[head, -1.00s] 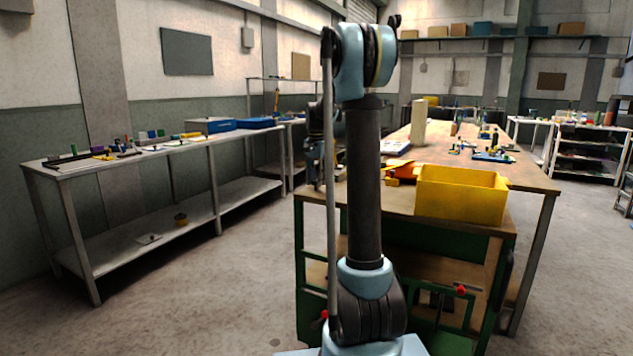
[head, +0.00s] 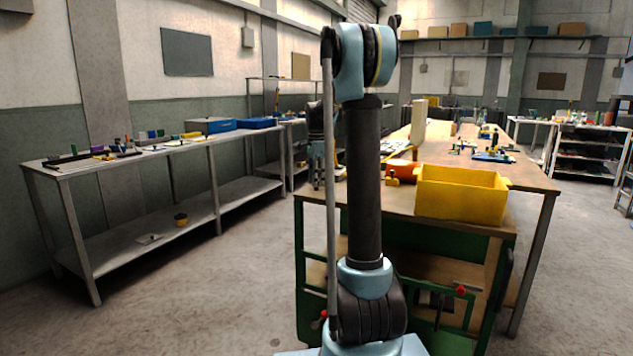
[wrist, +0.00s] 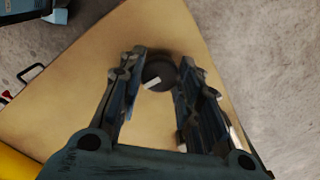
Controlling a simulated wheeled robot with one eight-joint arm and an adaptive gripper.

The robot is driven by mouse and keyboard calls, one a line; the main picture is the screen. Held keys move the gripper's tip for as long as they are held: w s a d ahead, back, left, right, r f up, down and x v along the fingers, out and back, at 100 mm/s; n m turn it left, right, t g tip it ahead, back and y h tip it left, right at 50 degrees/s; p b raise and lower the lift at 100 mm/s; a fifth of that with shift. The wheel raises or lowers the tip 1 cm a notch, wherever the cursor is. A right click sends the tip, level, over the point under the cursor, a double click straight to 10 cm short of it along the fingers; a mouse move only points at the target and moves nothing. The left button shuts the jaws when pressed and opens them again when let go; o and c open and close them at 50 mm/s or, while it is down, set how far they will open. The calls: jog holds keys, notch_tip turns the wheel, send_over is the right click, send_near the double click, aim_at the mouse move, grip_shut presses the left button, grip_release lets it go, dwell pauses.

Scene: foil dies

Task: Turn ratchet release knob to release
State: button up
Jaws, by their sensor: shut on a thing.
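A dark round knob (wrist: 159,70) with a short white mark shows in the wrist view, above the tan tabletop. The mark slants from lower left to upper right. My gripper (wrist: 161,62) has one finger on each side of the knob and is shut on it. In the head view my gripper is at the left end of the workbench (head: 530,180), partly behind my own arm, and the knob cannot be made out there. An orange part (head: 402,172) stands on the bench just right of my arm; its link to the knob cannot be seen.
A yellow bin (head: 460,196) stands at the bench's near edge, right of my arm. A tall beige block (head: 418,118) and small parts stand farther back. A long side table (head: 130,160) with tools lines the left wall. The floor between is clear.

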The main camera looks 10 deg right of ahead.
dwell(0.4)
jog(key=o, duration=1)
jog(key=shift+o, duration=0.2)
jog(key=shift+r, duration=0.1)
notch_tip(320, 180, up, 12)
